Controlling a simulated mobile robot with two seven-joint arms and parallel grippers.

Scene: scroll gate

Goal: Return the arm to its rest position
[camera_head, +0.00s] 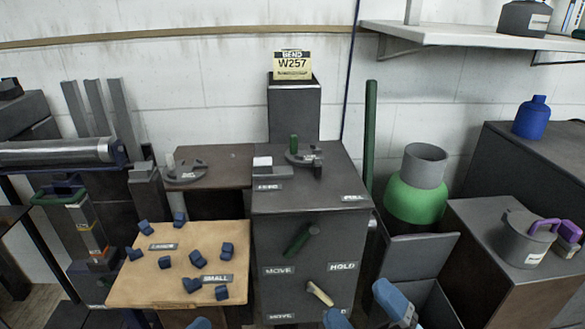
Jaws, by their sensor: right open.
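My right gripper (360,308) shows at the bottom edge, right of centre. Its two blue fingers stand well apart, with nothing seen between them. It is in front of the lower right of a dark cabinet (285,205). A beige lever (319,293) on the cabinet front is just up and left of the fingers and looks apart from them. A green lever (298,241) is higher on the same front, between MOVE and HOLD labels. A small blue tip (200,324) at the bottom edge may be my left gripper; the rest is cut off.
A tan board (130,290) with several blue pieces lies left of the cabinet. A dark open bin (420,255) stands right of it, close to my right gripper. A green and grey canister (418,190) and a lidded pot (528,237) are farther right.

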